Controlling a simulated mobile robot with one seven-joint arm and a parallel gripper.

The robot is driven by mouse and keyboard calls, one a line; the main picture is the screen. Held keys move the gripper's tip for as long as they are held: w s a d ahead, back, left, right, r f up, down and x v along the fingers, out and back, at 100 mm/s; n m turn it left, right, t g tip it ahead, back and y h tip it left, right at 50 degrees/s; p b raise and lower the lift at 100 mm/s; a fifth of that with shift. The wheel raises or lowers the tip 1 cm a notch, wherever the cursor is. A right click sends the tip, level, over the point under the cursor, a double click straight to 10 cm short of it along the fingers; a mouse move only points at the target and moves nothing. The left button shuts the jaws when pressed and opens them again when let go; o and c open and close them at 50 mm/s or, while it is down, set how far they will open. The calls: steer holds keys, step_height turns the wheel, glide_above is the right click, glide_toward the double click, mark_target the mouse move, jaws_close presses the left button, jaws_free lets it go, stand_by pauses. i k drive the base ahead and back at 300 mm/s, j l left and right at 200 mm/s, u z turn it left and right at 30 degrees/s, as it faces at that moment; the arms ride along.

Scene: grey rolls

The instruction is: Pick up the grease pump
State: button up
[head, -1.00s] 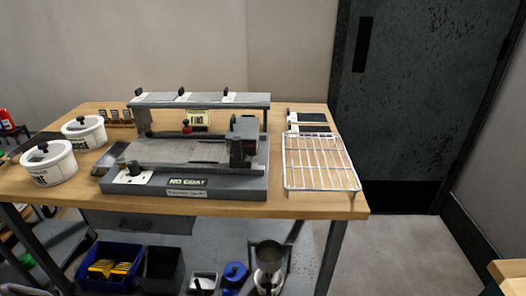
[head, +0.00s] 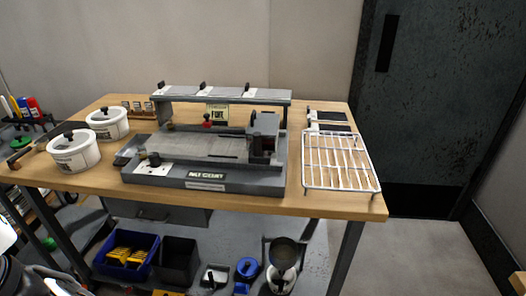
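I cannot tell for sure which thing is the grease pump. Candidates on the lower level beneath the workbench are a small blue item with a round top (head: 246,268) and a grey bowl-topped item (head: 285,252) with a pale base beside it. Both are small and partly cut off or shaded. My gripper is not clearly in view. A white and dark rounded part at the lower left edge may belong to my arm, but no fingertips show.
The wooden workbench (head: 330,203) bears a grey machine (head: 205,178), a wire rack (head: 340,160) and two white lidded pots, one nearer (head: 74,153). Below are a blue bin (head: 124,262) and a black bin (head: 179,262). Free floor lies right of the bench.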

mark_target(21, 101)
steer(key=u, duration=1.35)
steer(key=i+j, duration=0.35)
steer(key=i+j+z, duration=0.1)
steer(key=i+j, duration=0.3)
steer(key=i+j+z, duration=0.1)
steer(key=i+j, duration=0.6)
steer(key=i+j+z, duration=0.1)
steer(key=i+j, duration=0.25)
steer(key=j, duration=0.15)
steer(key=i+j, duration=0.35)
steer(key=i+j+z, duration=0.15)
steer(key=i+j, duration=0.2)
steer(key=j, duration=0.2)
steer(key=i+j, duration=0.3)
steer(key=j, duration=0.2)
steer(key=i+j, duration=0.15)
steer(key=i, duration=0.2)
steer(key=i+j+z, duration=0.1)
steer(key=i, duration=0.25)
